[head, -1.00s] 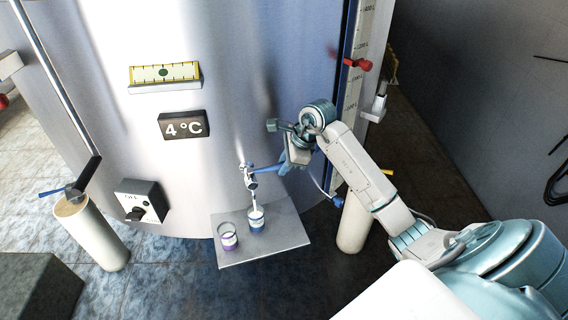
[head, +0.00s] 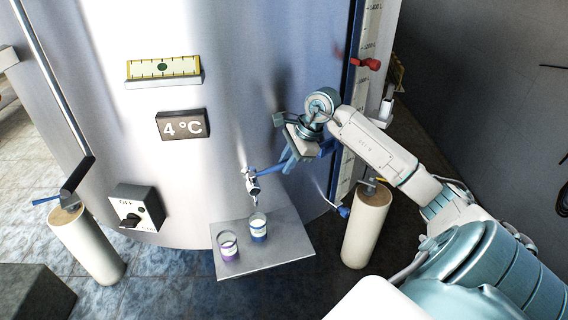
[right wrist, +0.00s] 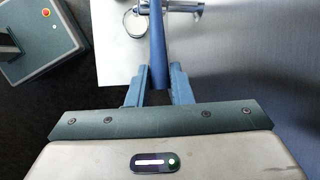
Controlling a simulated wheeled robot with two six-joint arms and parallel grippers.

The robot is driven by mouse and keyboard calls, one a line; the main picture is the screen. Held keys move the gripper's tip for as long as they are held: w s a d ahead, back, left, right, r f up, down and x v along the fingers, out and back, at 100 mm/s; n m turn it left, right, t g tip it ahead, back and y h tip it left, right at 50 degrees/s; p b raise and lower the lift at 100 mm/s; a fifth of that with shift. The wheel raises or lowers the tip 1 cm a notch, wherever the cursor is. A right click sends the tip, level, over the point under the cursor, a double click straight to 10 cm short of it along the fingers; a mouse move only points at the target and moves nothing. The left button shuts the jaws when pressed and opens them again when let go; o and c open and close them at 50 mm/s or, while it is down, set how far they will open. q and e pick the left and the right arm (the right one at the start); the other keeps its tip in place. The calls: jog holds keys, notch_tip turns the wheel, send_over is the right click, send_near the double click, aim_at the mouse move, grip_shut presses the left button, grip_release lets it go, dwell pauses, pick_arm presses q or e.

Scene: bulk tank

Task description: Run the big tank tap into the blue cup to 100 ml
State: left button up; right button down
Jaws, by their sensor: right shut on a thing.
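The big tank tap (head: 252,184) sticks out low on the steel tank, with a blue lever (head: 270,170) pointing right. My right gripper (head: 288,163) is shut on that lever; the lever also shows between the fingers in the right wrist view (right wrist: 157,52). The blue cup (head: 259,231), clear with a blue band, stands upright under the spout. It holds some white liquid, but I cannot read its level. No clear stream shows between spout and cup. In the right wrist view a cup rim (right wrist: 136,24) is partly hidden by the lever. My left gripper is out of view.
A purple-banded cup (head: 228,248) stands left of the blue cup on the metal shelf (head: 275,262). A switch box (head: 138,208) and a 4 °C display (head: 182,124) are on the tank. Cream posts stand left (head: 88,245) and right (head: 366,228) of the shelf.

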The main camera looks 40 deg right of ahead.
jog(key=c, duration=1.3)
grip_release()
jog(key=shift+s+d+r, duration=0.1)
jog(key=shift+d+r, duration=0.1)
jog(key=shift+r, duration=0.2)
jog(key=b+v, duration=0.3)
jog(key=v, duration=0.7)
jog(key=shift+b, duration=0.4)
jog(key=shift+a, duration=0.1)
